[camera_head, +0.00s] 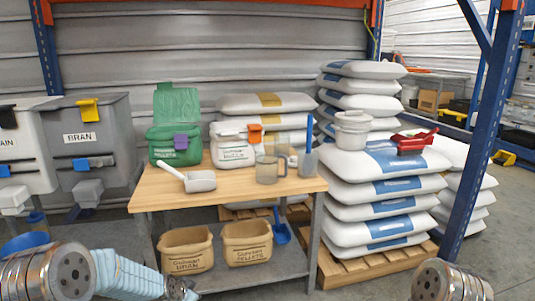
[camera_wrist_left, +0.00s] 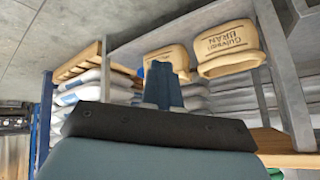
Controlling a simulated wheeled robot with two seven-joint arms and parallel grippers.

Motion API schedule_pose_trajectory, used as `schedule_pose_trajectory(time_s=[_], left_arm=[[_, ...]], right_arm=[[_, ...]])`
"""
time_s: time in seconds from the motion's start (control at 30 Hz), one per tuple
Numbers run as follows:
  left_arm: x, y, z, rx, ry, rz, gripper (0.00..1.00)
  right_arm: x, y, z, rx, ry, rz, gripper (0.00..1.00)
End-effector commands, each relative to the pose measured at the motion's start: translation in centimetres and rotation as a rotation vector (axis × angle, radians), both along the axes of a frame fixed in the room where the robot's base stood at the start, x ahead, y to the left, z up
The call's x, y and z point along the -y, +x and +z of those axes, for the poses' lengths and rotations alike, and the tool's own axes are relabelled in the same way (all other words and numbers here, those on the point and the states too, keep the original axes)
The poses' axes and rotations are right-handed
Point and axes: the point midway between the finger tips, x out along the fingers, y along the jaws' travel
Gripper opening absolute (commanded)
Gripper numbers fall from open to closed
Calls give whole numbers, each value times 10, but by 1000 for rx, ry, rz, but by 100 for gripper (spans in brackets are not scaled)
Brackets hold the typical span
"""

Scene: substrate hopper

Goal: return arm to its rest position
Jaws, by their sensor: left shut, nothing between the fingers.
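My left arm comes in at the lower left of the head view, and its gripper (camera_head: 184,291) is low, in front of the table's lower shelf. In the left wrist view the left gripper's dark blue fingers (camera_wrist_left: 163,84) are together, with nothing between them. A round grey part of my right arm shows at the lower right of the head view; my right gripper is out of view.
A wooden-topped table (camera_head: 225,190) holds a green bin (camera_head: 176,130), a white scoop (camera_head: 199,181) and a clear jug (camera_head: 267,170). Tan tubs (camera_head: 186,252) sit on its lower shelf. Stacked sacks (camera_head: 385,190) stand right on a pallet (camera_head: 360,265); grey hoppers (camera_head: 95,150) stand left.

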Motion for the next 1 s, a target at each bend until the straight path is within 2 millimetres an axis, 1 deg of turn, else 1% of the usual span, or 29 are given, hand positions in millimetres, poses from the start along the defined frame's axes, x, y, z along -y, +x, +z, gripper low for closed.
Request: schedule_pose_trajectory(time_s=[0.03,0.07,0.1,0.17,0.2,0.27,0.3,0.33,0.4,0.5,0.6,0.7,1.0], left_arm=[[12,-26,-32,-72,-50,36,0],[19,-41,-47,-110,-80,61,0],[29,-62,-68,-164,-120,97,0],[43,-97,-95,-244,-179,154,0],[52,-121,-111,-302,-216,194,0],[66,-159,-131,-385,-267,256,0],[75,-183,-142,-439,-297,297,0],[81,-201,-149,-477,-319,329,0],[93,-239,-159,-559,-360,393,0],[105,-280,-167,-650,-403,470,0],[112,-305,-169,-702,-424,518,0],[115,-314,-169,-724,-434,537,0],[115,-314,-169,-724,-434,539,0]], right_arm=[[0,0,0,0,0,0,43],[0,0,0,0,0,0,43],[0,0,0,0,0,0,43],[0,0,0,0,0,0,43],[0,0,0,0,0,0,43],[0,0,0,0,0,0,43],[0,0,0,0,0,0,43],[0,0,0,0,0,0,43],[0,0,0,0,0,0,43],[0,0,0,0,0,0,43],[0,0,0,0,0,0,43],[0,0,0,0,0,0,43],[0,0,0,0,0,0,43]])
